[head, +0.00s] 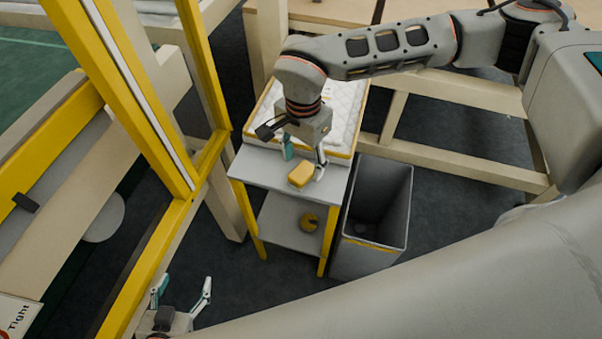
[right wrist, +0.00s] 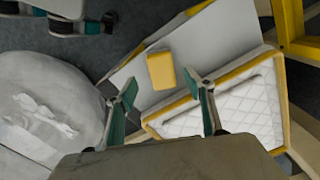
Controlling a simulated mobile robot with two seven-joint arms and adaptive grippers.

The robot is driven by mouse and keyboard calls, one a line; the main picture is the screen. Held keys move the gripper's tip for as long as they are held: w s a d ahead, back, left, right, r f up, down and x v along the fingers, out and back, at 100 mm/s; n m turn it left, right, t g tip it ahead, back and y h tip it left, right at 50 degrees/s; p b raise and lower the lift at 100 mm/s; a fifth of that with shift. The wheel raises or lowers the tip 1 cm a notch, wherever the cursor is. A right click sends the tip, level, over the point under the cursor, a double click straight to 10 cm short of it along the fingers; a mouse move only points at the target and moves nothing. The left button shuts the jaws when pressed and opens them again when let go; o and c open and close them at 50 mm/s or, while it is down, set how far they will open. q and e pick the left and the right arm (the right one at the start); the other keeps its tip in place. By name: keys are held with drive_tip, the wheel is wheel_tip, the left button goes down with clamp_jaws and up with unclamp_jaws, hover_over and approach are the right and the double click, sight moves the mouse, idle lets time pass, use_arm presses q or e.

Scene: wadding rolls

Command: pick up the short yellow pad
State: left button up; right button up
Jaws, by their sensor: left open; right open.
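The short yellow pad (head: 300,175) lies on the grey top of a small table (head: 255,166), near its front edge. It also shows in the right wrist view (right wrist: 161,70), in line with the gap between the fingers and just beyond the fingertips. My right gripper (head: 304,165) is open and points down close above the pad. I cannot tell whether a finger touches the pad. My left gripper (head: 184,288) is open and empty, low at the bottom left, away from the table.
A white quilted stack with yellow edging (head: 343,107) lies on the table behind the pad. A round yellow item (head: 308,221) sits on the lower shelf. An open grey bin (head: 376,205) stands right of the table. A yellow frame (head: 130,85) rises on the left.

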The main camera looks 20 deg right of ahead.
sight(302, 171)
wheel_tip(302, 171, down, 5)
drive_tip(key=shift+w+r, duration=0.1)
drive_tip(key=shift+w, duration=0.05)
drive_tip(key=c, duration=1.3)
drive_tip(key=shift+r, duration=0.1)
drive_tip(key=shift+r, duration=0.65)
drive_tip(key=shift+r+p, duration=0.6)
drive_tip(key=shift+r, duration=8.7)
